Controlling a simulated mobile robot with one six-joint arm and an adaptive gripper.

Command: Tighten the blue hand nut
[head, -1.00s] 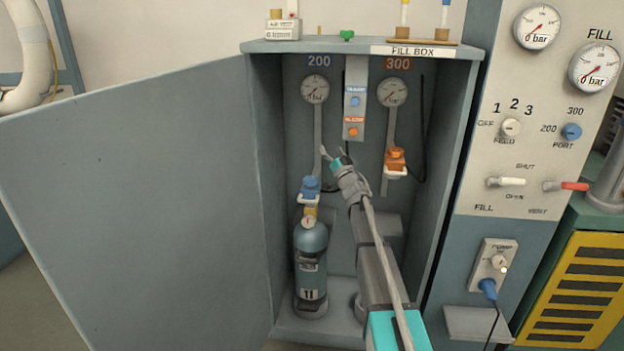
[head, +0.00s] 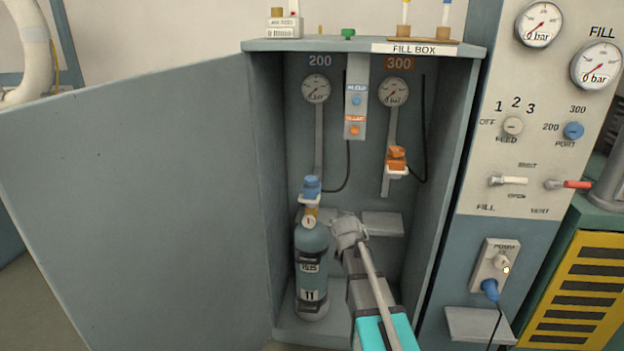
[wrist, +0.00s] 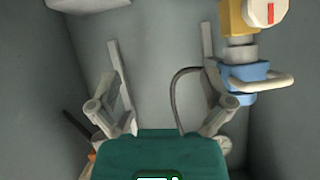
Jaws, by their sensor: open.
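The blue hand nut (head: 312,187) sits on top of the cylinder's yellow valve, under the 200 gauge, with a white yoke around it. The grey-blue cylinder (head: 311,260) stands upright on the left of the fill box floor. In the wrist view the blue hand nut (wrist: 246,82) appears at the upper right, beyond the right finger. My gripper (wrist: 160,80) is open and empty, its two fingers spread apart. In the head view my wrist (head: 347,232) is right of the cylinder's neck and lower than the nut; the fingers are hidden there.
The fill box door (head: 130,190) stands open to the left. An orange nut (head: 397,157) hangs under the 300 gauge to the right. A dark hose (head: 346,170) curves near the blue nut. The fill panel (head: 530,130) stands on the right.

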